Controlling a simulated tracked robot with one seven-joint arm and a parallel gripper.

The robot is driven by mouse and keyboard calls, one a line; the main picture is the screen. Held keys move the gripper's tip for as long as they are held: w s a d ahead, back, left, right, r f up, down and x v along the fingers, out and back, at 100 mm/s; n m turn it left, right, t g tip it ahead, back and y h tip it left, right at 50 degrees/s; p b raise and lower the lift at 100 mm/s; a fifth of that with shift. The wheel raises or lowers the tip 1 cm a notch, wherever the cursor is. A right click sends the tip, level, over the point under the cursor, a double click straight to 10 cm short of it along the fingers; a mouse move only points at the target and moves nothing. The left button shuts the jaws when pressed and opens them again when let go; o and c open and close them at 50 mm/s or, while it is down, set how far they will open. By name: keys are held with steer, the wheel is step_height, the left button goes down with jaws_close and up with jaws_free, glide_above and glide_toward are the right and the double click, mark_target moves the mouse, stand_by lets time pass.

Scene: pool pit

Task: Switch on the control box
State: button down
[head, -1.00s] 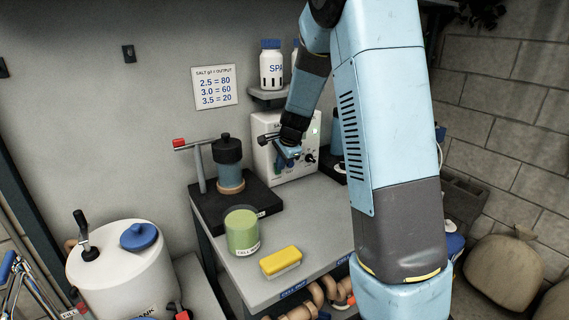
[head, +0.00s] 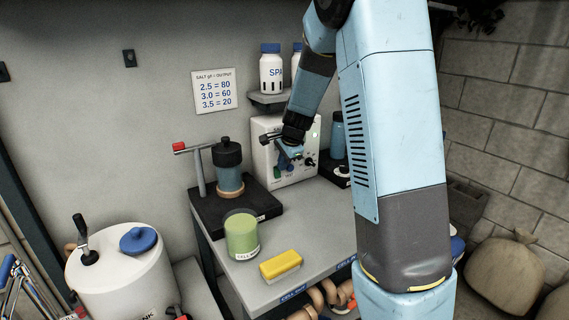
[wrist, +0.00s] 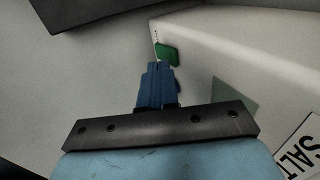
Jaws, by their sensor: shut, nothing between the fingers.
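The control box (head: 262,150) is a white case at the back of the grey bench, with knobs and a small lit green spot on its front. My arm partly covers it. My gripper (head: 281,165) is in front of the box's face. In the wrist view the gripper's blue fingers (wrist: 154,72) are shut together and empty. A green switch-like piece (wrist: 167,53) sits just beyond the fingertips. I cannot tell whether they touch it. A pale greenish panel (wrist: 236,95) and a label reading "SALT" (wrist: 298,156) show on the box at the right.
A dark stand with a blue cylinder (head: 229,179), a green cup (head: 241,237) and a yellow block (head: 281,264) are on the bench left and in front. White bottles (head: 271,70) stand on a shelf above. A white tank (head: 120,275) stands at lower left.

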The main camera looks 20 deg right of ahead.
steer(key=v, duration=1.1)
steer(key=shift+a+r, duration=0.15)
steer(key=shift+r, duration=0.15)
steer(key=shift+w, duration=0.1)
steer(key=s+r+n, duration=0.3)
steer(key=s+n, duration=0.4)
steer(key=s, duration=1)
steer(key=s+r+n+t+h, duration=0.1)
steer(key=s+r+n, duration=0.2)
steer(key=s, duration=1.4)
steer(key=a+n, duration=0.1)
steer(key=n, duration=0.3)
steer(key=shift+s+n, duration=0.3)
steer(key=shift+s, duration=0.05)
